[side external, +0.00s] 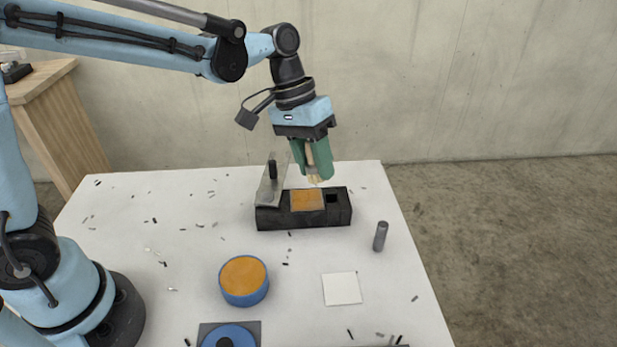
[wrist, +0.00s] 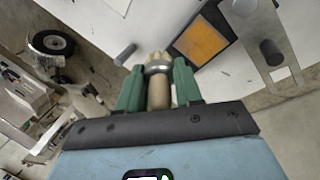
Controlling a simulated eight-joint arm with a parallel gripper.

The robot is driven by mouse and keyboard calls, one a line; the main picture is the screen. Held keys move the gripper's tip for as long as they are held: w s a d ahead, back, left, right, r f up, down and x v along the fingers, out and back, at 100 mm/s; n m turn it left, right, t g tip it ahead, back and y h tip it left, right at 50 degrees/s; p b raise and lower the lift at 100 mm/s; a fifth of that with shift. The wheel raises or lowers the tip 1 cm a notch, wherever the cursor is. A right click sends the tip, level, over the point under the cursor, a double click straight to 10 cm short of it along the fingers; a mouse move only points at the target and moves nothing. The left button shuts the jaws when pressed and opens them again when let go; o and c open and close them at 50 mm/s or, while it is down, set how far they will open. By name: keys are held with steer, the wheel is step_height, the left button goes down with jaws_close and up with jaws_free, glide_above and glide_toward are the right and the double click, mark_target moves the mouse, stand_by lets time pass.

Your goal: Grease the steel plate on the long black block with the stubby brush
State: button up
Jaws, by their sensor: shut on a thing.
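The long black block (side external: 268,217) lies on the white table. A square plate (side external: 307,200) on its top shows an orange coat over nearly all its face; the plate also shows in the wrist view (wrist: 202,44). My gripper (side external: 313,172), with green fingers, is shut on the stubby brush (side external: 313,180). The brush points down, its pale bristles above the block near the plate's right part; I cannot tell whether they touch. In the wrist view the brush (wrist: 158,88) shows a wooden handle, metal collar and pale bristles. A blue tub (side external: 243,289) holds orange grease.
A metal bracket with a black knob (side external: 271,183) stands at the block's left end. A white square (side external: 342,289) and a blue lid (side external: 226,337) lie nearer the front. Small dark scraps are scattered about.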

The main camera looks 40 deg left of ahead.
mark_target(314, 209)
steer(key=shift+f, duration=3.5)
steer(key=shift+w+a+f, duration=0.2)
steer(key=shift+w+a, duration=1.15)
steer(key=shift+s+d, duration=1.4)
steer(key=shift+r, duration=4)
